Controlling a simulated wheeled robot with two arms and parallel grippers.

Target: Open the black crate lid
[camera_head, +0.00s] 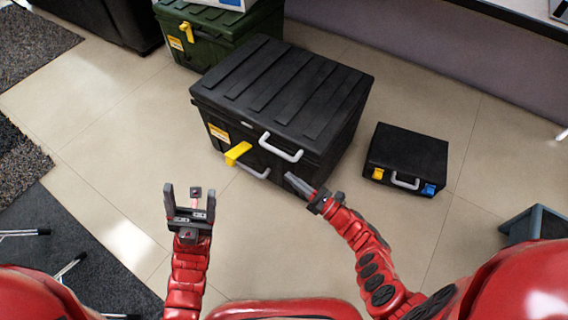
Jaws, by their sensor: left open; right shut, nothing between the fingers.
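The black crate (340,145) stands on the tiled floor in the middle of the head view. Its ribbed lid (283,85) looks shut. The front has a grey lid handle (281,147), a lower grey handle (252,171) and a yellow latch (238,153) that sticks out. My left gripper (190,188) is open and empty, in front of the crate and left of the yellow latch. My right gripper (296,184) is shut and empty, close to the lower right front of the crate. I cannot tell whether it touches the crate.
A small black case (407,155) with yellow and blue latches stands right of the crate. A green crate (225,25) with a yellow latch stands behind it. Dark rugs (27,115) lie at left. A grey object (535,224) is at far right. Floor in front of the crate is clear.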

